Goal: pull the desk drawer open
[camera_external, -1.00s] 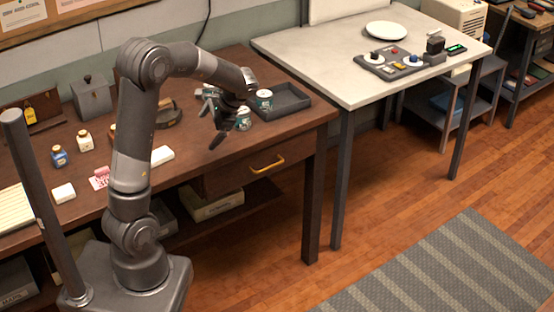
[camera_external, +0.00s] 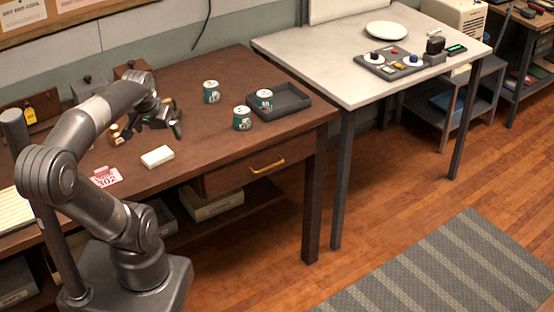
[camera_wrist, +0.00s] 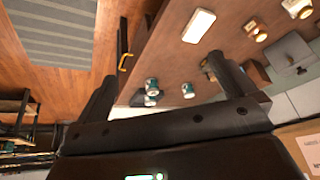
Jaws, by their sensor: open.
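The wooden desk's drawer (camera_external: 232,181) is in the desk front, right of centre, and looks shut. Its brass handle (camera_external: 268,165) runs across the front; the handle also shows in the wrist view (camera_wrist: 124,62). My gripper (camera_external: 172,124) is open and empty above the desktop, behind and left of the drawer, well apart from the handle. In the wrist view its two dark fingers are spread wide, and my gripper (camera_wrist: 165,88) has nothing between its fingertips that it touches.
Three teal cans (camera_external: 242,118) are on the right of the desktop, one of them at a dark tray (camera_external: 288,105). A white block (camera_external: 157,156) and a pink-white tag (camera_external: 106,177) lie nearer the front edge. The floor before the drawer is clear.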

